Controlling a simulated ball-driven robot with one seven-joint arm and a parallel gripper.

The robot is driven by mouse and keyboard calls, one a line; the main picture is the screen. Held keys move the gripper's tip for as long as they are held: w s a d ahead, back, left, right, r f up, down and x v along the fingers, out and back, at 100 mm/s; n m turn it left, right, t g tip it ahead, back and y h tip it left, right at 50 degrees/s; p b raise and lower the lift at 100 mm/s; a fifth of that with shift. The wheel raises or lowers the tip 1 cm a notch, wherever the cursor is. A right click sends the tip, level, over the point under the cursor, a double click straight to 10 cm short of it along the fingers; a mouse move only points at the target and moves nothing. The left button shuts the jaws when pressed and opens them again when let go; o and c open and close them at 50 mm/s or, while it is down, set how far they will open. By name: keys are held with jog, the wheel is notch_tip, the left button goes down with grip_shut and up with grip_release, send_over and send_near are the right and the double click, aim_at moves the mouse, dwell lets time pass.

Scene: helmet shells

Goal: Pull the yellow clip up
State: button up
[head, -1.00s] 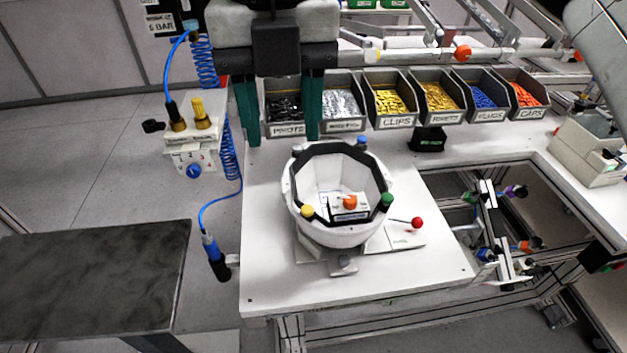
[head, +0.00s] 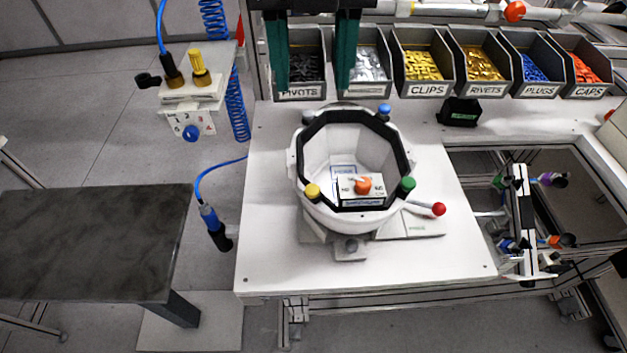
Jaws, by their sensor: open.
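The yellow clip (head: 312,191) sits on the front left of the black octagonal rim of the white helmet shell (head: 345,217). A green clip (head: 407,184) is on the front right of the rim and a blue clip (head: 384,110) at the back right. The shell rests open side up on a fixture on the white table. My gripper (head: 312,85) is at the top of the head view, its two green fingers wide apart and pointing down. It is empty, beyond the shell and well apart from the yellow clip.
Labelled bins (head: 423,68) stand along the back. A lever with a red ball (head: 438,209) sticks out right of the shell. An orange knob (head: 363,186) shows inside it. A blue hose (head: 216,177) and valve box (head: 190,97) are at the left. The table's front left (head: 270,240) is clear.

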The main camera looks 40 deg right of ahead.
jog(key=b, duration=0.6)
send_near(312, 188)
notch_tip(312, 188, down, 8)
jog(key=shift+r+p, duration=0.1)
jog(key=shift+p, duration=0.6)
jog(key=shift+c, duration=0.5)
grip_shut()
